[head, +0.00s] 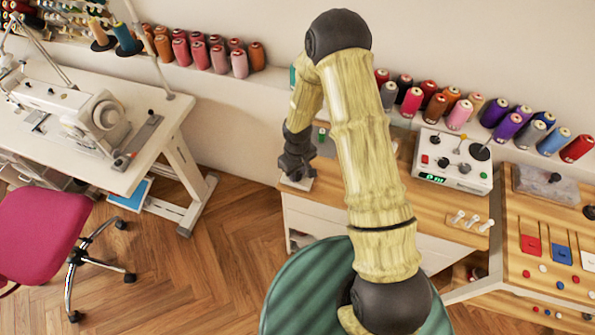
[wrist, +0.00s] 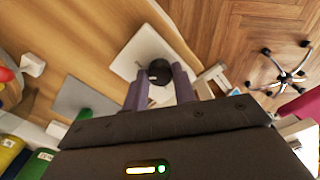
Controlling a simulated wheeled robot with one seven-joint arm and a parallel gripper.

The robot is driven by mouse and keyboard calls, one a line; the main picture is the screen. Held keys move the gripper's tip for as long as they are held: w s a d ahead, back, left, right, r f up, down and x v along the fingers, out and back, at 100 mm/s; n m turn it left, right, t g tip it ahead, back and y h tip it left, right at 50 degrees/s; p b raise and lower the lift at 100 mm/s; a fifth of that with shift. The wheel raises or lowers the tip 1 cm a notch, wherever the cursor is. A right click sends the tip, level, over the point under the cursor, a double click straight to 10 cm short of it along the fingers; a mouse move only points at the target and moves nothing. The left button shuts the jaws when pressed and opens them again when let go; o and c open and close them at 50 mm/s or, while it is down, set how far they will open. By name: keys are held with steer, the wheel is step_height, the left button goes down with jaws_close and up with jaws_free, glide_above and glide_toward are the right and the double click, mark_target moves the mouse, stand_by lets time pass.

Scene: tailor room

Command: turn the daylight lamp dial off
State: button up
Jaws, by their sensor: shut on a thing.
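The daylight lamp dial (wrist: 159,71) is a round black knob on a pale square plate (wrist: 127,62), seen in the wrist view near the wooden table's edge. My gripper (wrist: 158,88) is shut on the dial, with one finger on each side of it. In the head view my gripper (head: 296,175) points down at the left end of the wooden table, over the white plate (head: 304,184). There the gripper hides the dial. I cannot read any mark on the dial.
A white control box (head: 455,160) with knobs stands to the right on the table (head: 330,196). Several thread spools (head: 410,102) line the ledge behind. A grey flat pad (wrist: 85,97) lies beside the plate. A sewing machine (head: 75,115) and pink chair (head: 42,235) are left.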

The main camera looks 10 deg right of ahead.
steer(key=n, duration=1)
steer(key=shift+w+p, duration=0.1)
steer(key=shift+p, duration=0.2)
steer(key=n+p, duration=0.1)
steer(key=n, duration=0.4)
steer(key=shift+r, duration=0.1)
steer(key=n+p, duration=0.1)
steer(key=n, duration=0.3)
steer(key=shift+p, duration=0.4)
steer(key=shift+n, duration=0.3)
steer(key=o, duration=1)
